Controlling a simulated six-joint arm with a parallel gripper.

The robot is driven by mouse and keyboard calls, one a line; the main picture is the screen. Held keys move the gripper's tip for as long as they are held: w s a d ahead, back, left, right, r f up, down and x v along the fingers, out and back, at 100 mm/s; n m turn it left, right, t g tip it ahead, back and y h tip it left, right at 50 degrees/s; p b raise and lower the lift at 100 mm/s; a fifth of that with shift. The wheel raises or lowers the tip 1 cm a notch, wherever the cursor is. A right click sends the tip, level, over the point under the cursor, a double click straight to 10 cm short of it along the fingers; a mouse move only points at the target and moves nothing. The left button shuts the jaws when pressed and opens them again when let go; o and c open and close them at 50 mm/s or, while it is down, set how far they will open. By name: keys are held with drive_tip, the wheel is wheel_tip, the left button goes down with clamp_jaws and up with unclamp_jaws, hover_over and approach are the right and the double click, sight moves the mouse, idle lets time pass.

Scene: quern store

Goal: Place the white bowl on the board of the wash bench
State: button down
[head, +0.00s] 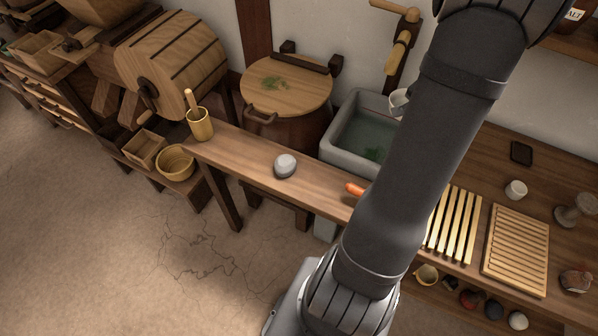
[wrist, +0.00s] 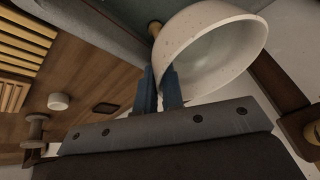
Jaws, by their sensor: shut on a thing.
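The white bowl (wrist: 209,55) is pinched at its wall between the two blue fingers of my gripper (wrist: 159,82) in the wrist view. It is tilted there, with its inside showing. In the head view the bowl (head: 398,102) shows partly at the left edge of my arm, above the grey sink (head: 341,158); my gripper is hidden behind the arm. The wash bench (head: 497,165) holds a slatted rack (head: 453,226) and a grooved wooden board (head: 516,249) right of my arm. The bowl is apart from both.
An orange object (head: 354,189) and a grey stone (head: 286,166) lie on the front plank. A wooden tap-like piece (head: 400,50) rises behind the sink.

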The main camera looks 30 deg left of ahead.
drive_tip(key=s+a+f+n+g+y, duration=0.15)
drive_tip(key=s+a+n, duration=0.4)
drive_tip(key=a, duration=0.55)
drive_tip(key=s+a+n+g+y, duration=0.2)
drive_tip(key=s+a+n, duration=0.2)
drive_tip(key=a+n, duration=0.5)
drive_tip(key=s+a+n+g+y, duration=0.2)
drive_tip(key=s+a+n, duration=0.25)
drive_tip(key=a, duration=0.85)
drive_tip(key=s+a+f, duration=0.1)
drive_tip(key=a+f, duration=0.1)
drive_tip(key=a, duration=0.1)
drive_tip(key=s+a+f, duration=0.1)
drive_tip(key=a+f, duration=0.1)
drive_tip(key=a, duration=0.2)
drive_tip(key=s+a+f, duration=0.2)
drive_tip(key=a, duration=0.1)
drive_tip(key=shift+s+a+f, duration=0.1)
drive_tip(key=shift+a+f, duration=0.1)
drive_tip(key=shift+f, duration=0.2)
drive_tip(key=shift+s+a+f, duration=0.1)
drive_tip(key=shift+a+f, duration=0.2)
drive_tip(key=shift+f, duration=1.85)
drive_tip(key=c, duration=1.9)
unclamp_jaws()
drive_tip(key=shift+f, duration=0.15)
drive_tip(key=shift+o, duration=0.4)
